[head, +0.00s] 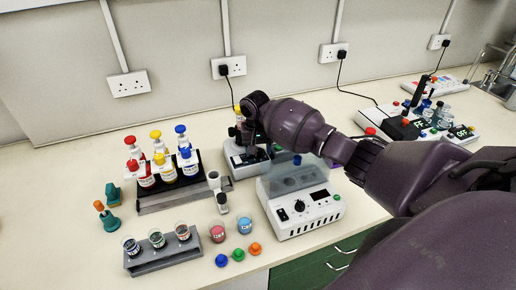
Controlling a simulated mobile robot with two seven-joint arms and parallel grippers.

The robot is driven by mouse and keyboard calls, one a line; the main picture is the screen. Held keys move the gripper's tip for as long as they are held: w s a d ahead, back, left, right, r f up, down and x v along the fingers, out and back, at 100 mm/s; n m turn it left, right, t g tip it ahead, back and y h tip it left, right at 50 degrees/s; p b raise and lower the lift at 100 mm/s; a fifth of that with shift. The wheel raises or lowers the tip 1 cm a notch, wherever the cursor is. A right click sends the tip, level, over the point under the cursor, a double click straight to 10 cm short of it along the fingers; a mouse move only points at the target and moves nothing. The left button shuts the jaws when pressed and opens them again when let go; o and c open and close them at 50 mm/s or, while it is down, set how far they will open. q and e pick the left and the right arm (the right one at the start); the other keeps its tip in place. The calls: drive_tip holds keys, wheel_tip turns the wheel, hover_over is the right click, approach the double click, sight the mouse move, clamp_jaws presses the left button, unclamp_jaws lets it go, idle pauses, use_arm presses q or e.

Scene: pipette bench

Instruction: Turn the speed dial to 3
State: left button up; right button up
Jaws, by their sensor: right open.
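A white device (303,213) with a clear lid stands at the front middle. Its front panel has a round black dial (299,206), a black switch and a dark display; the dial's markings are too small to read. Behind it to the left stands a smaller white-grey device (232,158), partly hidden by my right arm; any dial on it cannot be made out. My right gripper (250,136) is open, pointing down over this smaller device. Whether its fingers touch anything there is unclear. My left gripper is not in view.
A dark rack (181,190) with red, yellow and blue capped bottles stands left. A grey rack (164,259) with small jars is in front. Loose coloured caps and two cups (217,233) lie near the front device. More equipment (432,124) stands far right.

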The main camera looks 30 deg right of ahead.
drive_tip(key=c, duration=0.9)
drive_tip(key=shift+n, duration=0.3)
drive_tip(key=n, duration=0.9)
drive_tip(key=shift+d+n+t, duration=0.1)
drive_tip(key=shift+n+t, duration=0.2)
drive_tip(key=shift+n, duration=0.1)
drive_tip(key=n, duration=0.4)
drive_tip(key=shift+n, duration=0.3)
drive_tip(key=n, duration=0.4)
drive_tip(key=shift+n, duration=0.4)
